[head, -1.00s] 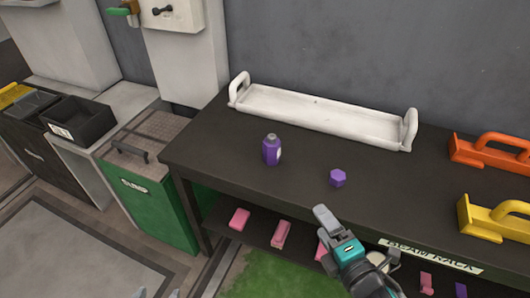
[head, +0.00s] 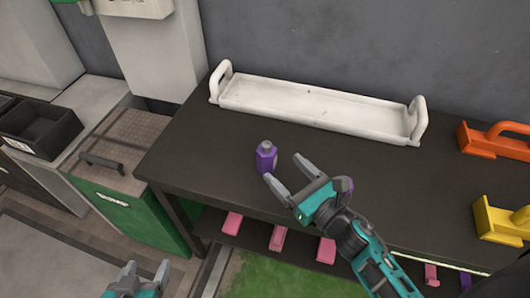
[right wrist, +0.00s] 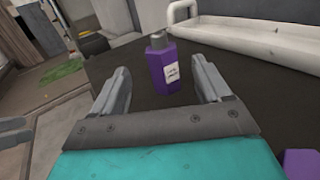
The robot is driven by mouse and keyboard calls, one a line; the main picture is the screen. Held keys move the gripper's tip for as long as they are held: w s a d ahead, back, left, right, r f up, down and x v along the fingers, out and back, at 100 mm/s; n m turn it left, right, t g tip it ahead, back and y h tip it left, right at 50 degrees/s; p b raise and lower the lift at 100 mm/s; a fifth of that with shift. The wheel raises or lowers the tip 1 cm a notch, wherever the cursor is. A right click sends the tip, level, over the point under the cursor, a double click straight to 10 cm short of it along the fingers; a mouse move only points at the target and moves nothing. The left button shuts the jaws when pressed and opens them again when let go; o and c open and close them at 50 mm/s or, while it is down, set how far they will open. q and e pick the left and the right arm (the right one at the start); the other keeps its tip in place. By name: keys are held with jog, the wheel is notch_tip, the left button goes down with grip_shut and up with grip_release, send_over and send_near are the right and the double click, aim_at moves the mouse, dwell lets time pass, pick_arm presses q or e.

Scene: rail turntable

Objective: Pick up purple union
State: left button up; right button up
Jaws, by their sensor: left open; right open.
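A purple bottle-shaped piece (head: 266,160) with a grey top and a white label stands upright on the dark table. It also shows in the right wrist view (right wrist: 162,75), between and beyond the fingers. A small purple hexagonal piece (head: 348,184) is mostly hidden behind my right gripper; a purple edge (right wrist: 299,163) shows at lower right in the wrist view. I cannot tell from looks alone which is the union. My right gripper (head: 288,174) is open and empty, fingers pointing at the bottle-shaped piece, just short of it. My left gripper (head: 147,268) is open, low at the bottom left.
A long white tray (head: 315,118) with end handles lies behind on the table (head: 200,150). Orange (head: 490,138) and yellow (head: 500,220) handled pieces stand at the right. Pink pieces (head: 278,237) lie on the lower shelf. A green bin (head: 130,220) stands left of the table.

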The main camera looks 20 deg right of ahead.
aim_at(260, 145)
jog(key=x, duration=0.9)
jog(key=shift+w+f+p, duration=0.2)
jog(key=shift+w+p, duration=0.15)
jog(key=shift+w, duration=0.05)
jog(key=c, duration=1.2)
jog(key=shift+c, duration=0.6)
jog(key=shift+r, duration=0.1)
